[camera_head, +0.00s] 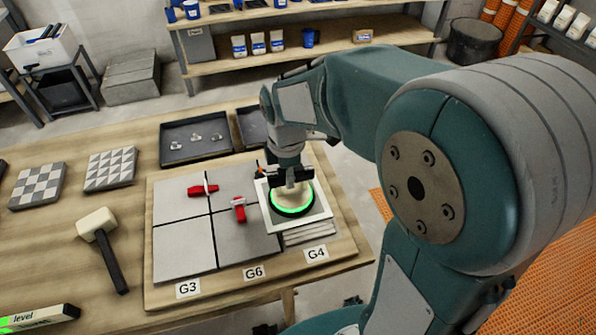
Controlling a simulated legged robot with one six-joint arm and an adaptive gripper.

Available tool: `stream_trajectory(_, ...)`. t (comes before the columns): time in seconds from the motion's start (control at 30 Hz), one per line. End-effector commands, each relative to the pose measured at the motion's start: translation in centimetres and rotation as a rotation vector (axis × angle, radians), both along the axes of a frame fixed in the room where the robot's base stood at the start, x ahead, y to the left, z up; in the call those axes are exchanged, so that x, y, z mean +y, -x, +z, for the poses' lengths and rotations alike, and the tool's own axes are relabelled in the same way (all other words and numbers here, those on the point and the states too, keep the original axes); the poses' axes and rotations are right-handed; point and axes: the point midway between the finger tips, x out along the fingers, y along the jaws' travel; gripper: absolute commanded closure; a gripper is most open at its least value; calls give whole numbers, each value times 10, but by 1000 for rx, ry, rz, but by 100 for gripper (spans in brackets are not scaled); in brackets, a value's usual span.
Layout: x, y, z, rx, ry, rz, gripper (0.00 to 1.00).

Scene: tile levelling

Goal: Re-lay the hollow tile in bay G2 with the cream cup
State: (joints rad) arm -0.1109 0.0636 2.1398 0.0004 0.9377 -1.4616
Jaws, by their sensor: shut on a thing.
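My gripper (291,178) is shut on the cream cup (292,198), a round cream piece with a glowing green ring at its base. The cup is on a square tile with a white border (323,214) and a darker middle. This tile is at the right of the tile board, behind the label G4 (316,252). Ridged grey strips (310,234) show at its front edge. I cannot tell whether the tile rests on the bed or is slightly raised. The other labels read G3 (187,288) and G6 (256,272); no G2 label shows.
Grey tiles (185,246) fill the board's left and middle, with two red tools (203,190) (238,208) on them. A mallet (104,240), patterned tiles (110,168) and a level (40,318) lie left. Dark trays (195,137) stand behind. My arm covers the right side.

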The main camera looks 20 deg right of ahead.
Motion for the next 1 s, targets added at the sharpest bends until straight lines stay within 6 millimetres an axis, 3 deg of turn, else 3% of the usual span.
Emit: stream_trajectory(1.0, 103, 0, 0, -1, 0, 3, 100)
